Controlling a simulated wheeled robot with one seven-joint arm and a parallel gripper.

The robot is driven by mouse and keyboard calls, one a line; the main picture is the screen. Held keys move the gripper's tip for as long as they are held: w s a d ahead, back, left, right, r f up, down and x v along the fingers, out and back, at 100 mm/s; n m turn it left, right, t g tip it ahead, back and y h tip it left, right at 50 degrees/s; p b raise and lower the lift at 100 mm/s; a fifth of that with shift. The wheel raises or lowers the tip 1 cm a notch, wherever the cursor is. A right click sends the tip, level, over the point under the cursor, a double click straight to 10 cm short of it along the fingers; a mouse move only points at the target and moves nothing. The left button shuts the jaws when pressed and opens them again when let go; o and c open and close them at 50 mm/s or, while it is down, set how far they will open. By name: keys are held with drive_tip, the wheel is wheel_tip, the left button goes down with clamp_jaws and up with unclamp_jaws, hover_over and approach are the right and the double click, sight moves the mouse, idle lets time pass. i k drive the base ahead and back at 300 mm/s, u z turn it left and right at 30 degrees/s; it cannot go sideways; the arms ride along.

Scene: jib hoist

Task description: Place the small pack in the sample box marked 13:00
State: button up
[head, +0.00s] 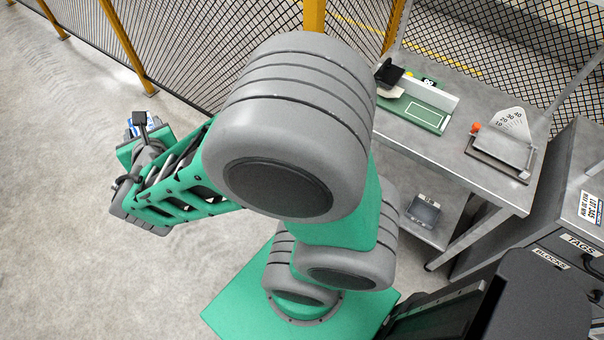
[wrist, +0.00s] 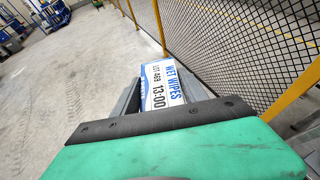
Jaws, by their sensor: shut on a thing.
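The small pack (wrist: 163,86) is white and blue and reads "WET WIPES", "LOT A69" and "13:00" in the wrist view. My gripper (wrist: 158,92) is shut on it, with a grey finger on either side. In the head view, my gripper (head: 136,130) is at the left, over open floor and away from the bench. Only a sliver of the pack (head: 131,124) shows there, the rest being hidden by my gripper. I see no sample box marked 13:00 in either view.
A grey cabinet (head: 565,190) stands far right. Mesh fencing (head: 185,50) runs behind; floor at left is clear.

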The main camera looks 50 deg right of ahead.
sight(422, 214)
drive_tip(key=u, duration=0.3)
drive_tip(key=k, duration=0.75)
drive_tip(key=z, duration=1.15)
drive_tip(key=i, duration=0.5)
